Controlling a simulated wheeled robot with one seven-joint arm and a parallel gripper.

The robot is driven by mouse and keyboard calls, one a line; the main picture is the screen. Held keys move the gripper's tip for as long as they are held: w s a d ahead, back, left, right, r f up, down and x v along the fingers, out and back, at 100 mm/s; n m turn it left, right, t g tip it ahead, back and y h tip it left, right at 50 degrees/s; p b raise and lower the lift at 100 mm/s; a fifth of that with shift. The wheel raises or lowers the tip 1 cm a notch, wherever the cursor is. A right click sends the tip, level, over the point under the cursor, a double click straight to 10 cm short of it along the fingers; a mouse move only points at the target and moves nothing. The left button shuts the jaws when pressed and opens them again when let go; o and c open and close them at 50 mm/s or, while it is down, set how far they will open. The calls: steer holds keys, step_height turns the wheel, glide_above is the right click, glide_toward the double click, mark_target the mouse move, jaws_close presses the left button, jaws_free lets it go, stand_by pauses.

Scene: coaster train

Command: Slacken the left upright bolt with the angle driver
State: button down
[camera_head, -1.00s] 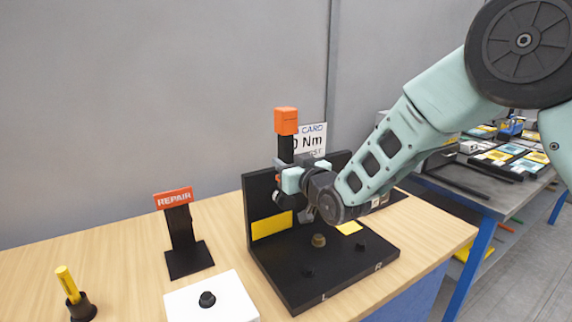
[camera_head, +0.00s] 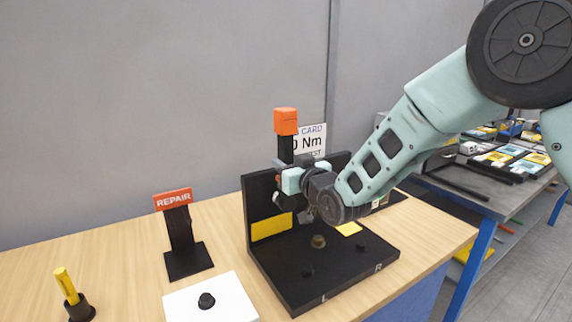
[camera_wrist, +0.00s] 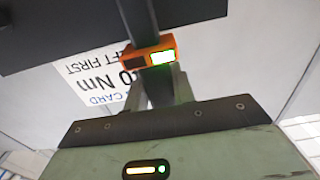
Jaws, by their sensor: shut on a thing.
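The angle driver (camera_head: 286,122) is a black upright tool with an orange top block, standing above the black fixture. My gripper (camera_wrist: 160,88) is shut on its dark shaft. In the wrist view an orange band with a lit green screen (camera_wrist: 162,57) sits on the shaft just beyond my fingers. The fixture (camera_head: 335,285) has a flat base marked L and R and an upright back plate. A small dark bolt-like knob (camera_head: 308,271) is near the L, and another (camera_head: 362,246) is near the R. The driver's lower end is partly hidden by my wrist; I cannot tell whether it touches a bolt.
A brass-coloured knob (camera_head: 319,241) stands mid-base. A card reading "Nm" (camera_head: 313,140) is behind the driver. Left are a REPAIR sign (camera_head: 173,199), a white block with a black knob (camera_head: 215,302) and a yellow-handled tool (camera_head: 66,287) in a holder. The table's left back is clear.

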steer(key=shift+d+r, duration=0.1)
steer(key=shift+r, duration=0.2)
